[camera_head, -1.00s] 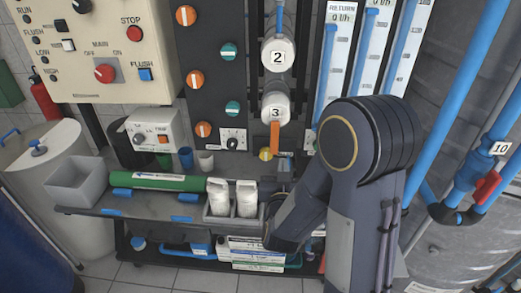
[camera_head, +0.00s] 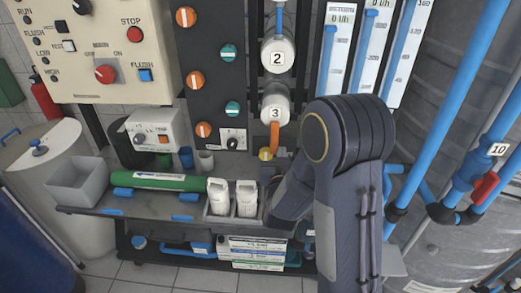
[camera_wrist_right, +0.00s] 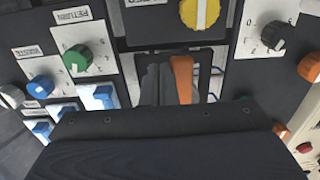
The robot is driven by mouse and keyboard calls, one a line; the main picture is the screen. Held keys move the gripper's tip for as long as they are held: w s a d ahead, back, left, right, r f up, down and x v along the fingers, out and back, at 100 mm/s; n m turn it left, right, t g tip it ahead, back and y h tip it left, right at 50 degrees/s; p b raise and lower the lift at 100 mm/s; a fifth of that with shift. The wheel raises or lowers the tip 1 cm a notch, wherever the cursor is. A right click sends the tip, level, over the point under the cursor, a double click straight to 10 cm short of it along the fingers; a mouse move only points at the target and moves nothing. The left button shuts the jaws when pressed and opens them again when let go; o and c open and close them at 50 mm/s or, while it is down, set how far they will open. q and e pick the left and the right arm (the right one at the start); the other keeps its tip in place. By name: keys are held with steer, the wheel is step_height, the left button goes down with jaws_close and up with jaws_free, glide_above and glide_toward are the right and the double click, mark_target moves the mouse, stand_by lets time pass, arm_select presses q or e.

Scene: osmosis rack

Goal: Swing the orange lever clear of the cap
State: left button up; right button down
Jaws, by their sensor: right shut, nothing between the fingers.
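The orange lever (camera_head: 275,136) hangs down just below the white cap marked 3 (camera_head: 276,97) in the head view. In the right wrist view the lever (camera_wrist_right: 182,78) is an upright orange strip. My right gripper (camera_head: 270,173) is low by the lever, partly hidden by my forearm. In the wrist view its dark fingers (camera_wrist_right: 156,85) are shut and empty, close beside the lever's left side in that picture. I cannot tell whether they touch it. My left gripper is not in view.
A yellow knob (camera_head: 265,154) sits just below the lever, and a white cap marked 2 (camera_head: 278,57) is above. Flow meters (camera_head: 372,45) are at the right.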

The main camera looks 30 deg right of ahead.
mark_target(271, 152)
steer(key=a, duration=0.1)
steer(key=w+a, duration=0.1)
steer(key=p, duration=0.1)
steer(key=shift+w+a+f, duration=0.2)
steer(key=shift+w+a, duration=0.1)
steer(key=shift+a, duration=0.1)
steer(key=shift+w+a+r, duration=0.4)
steer(key=shift+a+r, duration=0.05)
steer(key=shift+a, duration=0.2)
steer(key=shift+w+a+r, duration=0.35)
steer(key=shift+a+r, duration=0.05)
steer(key=shift+a, duration=0.2)
steer(key=v, duration=0.8)
steer(key=shift+d, duration=0.1)
